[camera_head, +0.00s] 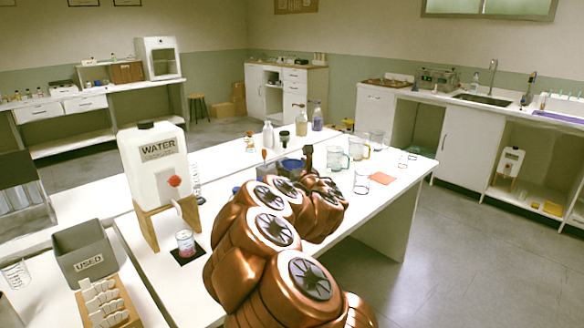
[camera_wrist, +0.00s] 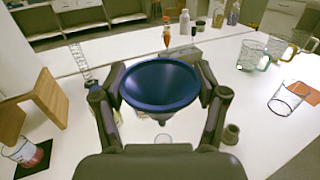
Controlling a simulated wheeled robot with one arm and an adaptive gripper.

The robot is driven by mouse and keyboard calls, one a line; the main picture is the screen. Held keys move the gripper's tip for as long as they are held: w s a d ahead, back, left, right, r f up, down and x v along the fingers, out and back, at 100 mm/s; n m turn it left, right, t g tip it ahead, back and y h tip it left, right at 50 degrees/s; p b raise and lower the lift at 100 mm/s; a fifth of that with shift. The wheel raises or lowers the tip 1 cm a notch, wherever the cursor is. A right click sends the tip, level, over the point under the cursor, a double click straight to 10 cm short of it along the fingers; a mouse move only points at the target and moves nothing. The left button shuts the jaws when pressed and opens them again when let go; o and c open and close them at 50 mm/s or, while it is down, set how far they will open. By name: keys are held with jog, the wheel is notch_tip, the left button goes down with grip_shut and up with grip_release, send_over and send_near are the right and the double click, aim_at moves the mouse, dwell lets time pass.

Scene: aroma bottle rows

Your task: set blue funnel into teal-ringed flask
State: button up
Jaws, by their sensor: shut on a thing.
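The blue funnel (camera_wrist: 160,84) is in the middle of the wrist view, wide mouth up and roughly level. My gripper (camera_wrist: 161,78) is shut on it, one dark finger at each side. In the head view a bit of the blue funnel (camera_head: 291,163) shows behind my copper arm. The funnel's spout is mostly hidden below its bowl. Something pale and glassy shows under the funnel, too covered to name. I cannot make out a teal ring on any flask. A clear glass with a teal handle (camera_wrist: 253,54) stands to the right; it also shows in the head view (camera_head: 338,157).
A glass with an amber handle (camera_wrist: 281,45) and an empty beaker (camera_wrist: 287,98) by an orange mat (camera_wrist: 302,91) stand at right. Bottles (camera_head: 302,120) line the back. A water container (camera_head: 155,162) on a wooden stand is at left.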

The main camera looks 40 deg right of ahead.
jog(key=shift+f+b, duration=2.15)
jog(key=shift+f, duration=0.3)
jog(key=shift+b, duration=1)
jog(key=shift+f+b, duration=1.45)
jog(key=shift+b, duration=0.1)
dwell(0.4)
jog(key=o, duration=1)
jog(key=shift+v, duration=3.8)
jog(key=shift+r, duration=0.1)
